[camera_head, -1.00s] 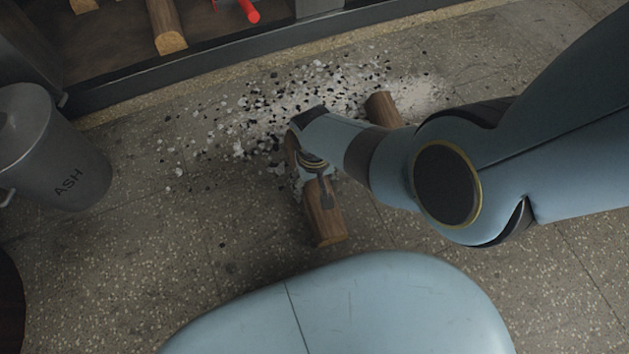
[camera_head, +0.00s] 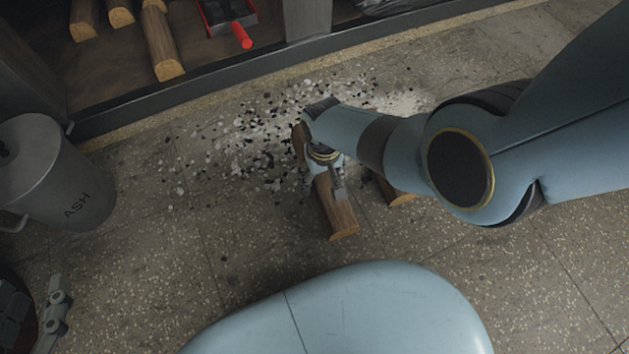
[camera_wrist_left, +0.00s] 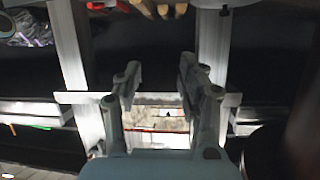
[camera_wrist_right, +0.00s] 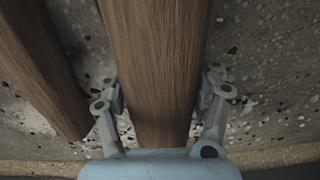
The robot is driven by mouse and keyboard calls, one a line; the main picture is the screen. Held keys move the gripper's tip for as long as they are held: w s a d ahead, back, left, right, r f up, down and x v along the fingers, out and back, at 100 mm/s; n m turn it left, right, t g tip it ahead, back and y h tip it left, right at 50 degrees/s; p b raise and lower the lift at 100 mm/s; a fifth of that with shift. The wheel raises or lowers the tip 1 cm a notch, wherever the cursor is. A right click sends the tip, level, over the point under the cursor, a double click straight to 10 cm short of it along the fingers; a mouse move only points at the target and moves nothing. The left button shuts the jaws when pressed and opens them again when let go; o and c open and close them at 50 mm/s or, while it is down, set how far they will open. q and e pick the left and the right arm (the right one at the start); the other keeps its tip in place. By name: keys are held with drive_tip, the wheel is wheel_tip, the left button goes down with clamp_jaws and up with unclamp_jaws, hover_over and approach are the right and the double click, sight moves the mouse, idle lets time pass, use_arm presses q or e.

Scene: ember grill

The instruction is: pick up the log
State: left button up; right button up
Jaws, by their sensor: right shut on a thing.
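A brown log (camera_head: 339,218) lies below my right arm in the head view, its near cut end facing me. My right gripper (camera_head: 330,180) is shut on this log, with one finger showing against its side. In the right wrist view the log (camera_wrist_right: 155,50) runs between the two fingers of my right gripper (camera_wrist_right: 160,95). I cannot tell whether it is clear of the floor. A second log (camera_head: 398,196) lies just to its right, partly hidden by my arm. My left gripper (camera_wrist_left: 158,88) is open and empty in the left wrist view; part of it shows at the lower left of the head view (camera_head: 55,312).
A grey ash bin (camera_head: 62,175) stands at the left. Ash and coal bits (camera_head: 250,130) cover the floor beyond the log. Floor at right is open.

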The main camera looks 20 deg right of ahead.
drive_tip(key=shift+w+d+r+p, duration=0.35)
drive_tip(key=shift+d+r, duration=0.2)
drive_tip(key=shift+d, duration=0.1)
drive_tip(key=shift+w+d+r+p, duration=0.2)
drive_tip(key=shift+d+r+p, duration=0.15)
drive_tip(key=shift+d+r, duration=0.2)
use_arm(q)
drive_tip(key=shift+s+a+f+n+g+y+p, duration=0.15)
drive_tip(key=shift+s+f+g+p, duration=0.15)
drive_tip(key=shift+g, duration=0.65)
drive_tip(key=shift+s+a+f+n+g+y+p, duration=0.15)
drive_tip(key=shift+s+g+p, duration=0.15)
drive_tip(key=shift+g, duration=0.6)
drive_tip(key=shift+s+a+f+g+p, duration=0.15)
drive_tip(key=shift+s+f+g+p, duration=0.2)
drive_tip(key=shift+g, duration=0.6)
use_arm(e)
drive_tip(key=shift+w+d+r, duration=0.15)
drive_tip(key=shift+d+r, duration=0.25)
drive_tip(key=shift+d, duration=0.4)
drive_tip(key=shift+w+d+r, duration=0.1)
drive_tip(key=shift+d+r, duration=0.3)
drive_tip(key=shift+d, duration=0.45)
drive_tip(key=shift+w+d+r, duration=0.15)
drive_tip(key=shift+d+r, duration=0.25)
drive_tip(key=shift+d, duration=0.4)
